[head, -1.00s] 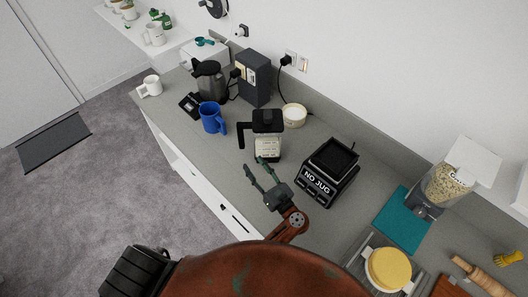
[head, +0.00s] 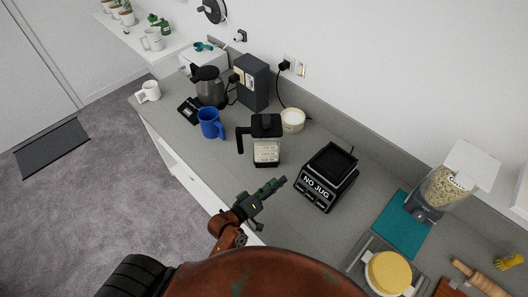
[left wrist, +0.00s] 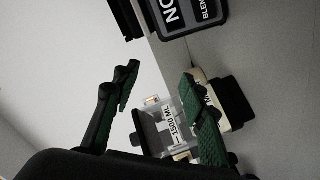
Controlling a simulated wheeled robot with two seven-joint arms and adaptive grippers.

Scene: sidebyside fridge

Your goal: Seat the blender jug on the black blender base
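The blender jug (head: 267,145) stands upright on the counter, clear-walled with a black lid and a black handle on its left side. The black blender base (head: 328,176), labelled "NO JUG", stands to its right with its top empty. My left gripper (head: 277,184) is near the counter's front edge, in front of the jug and left of the base, apart from both. In the left wrist view the gripper (left wrist: 160,75) has its fingers spread with nothing between them. The jug (left wrist: 180,122) shows there sideways, partly hidden behind a finger; the base (left wrist: 190,12) is at the top. My right gripper is not in view.
A blue mug (head: 210,124), a kettle (head: 211,88), a dark grey machine (head: 253,84) and a cream bowl (head: 293,119) stand around the jug's far side. A teal mat (head: 405,226) and a cereal dispenser (head: 444,187) are right of the base. Counter between jug and base is clear.

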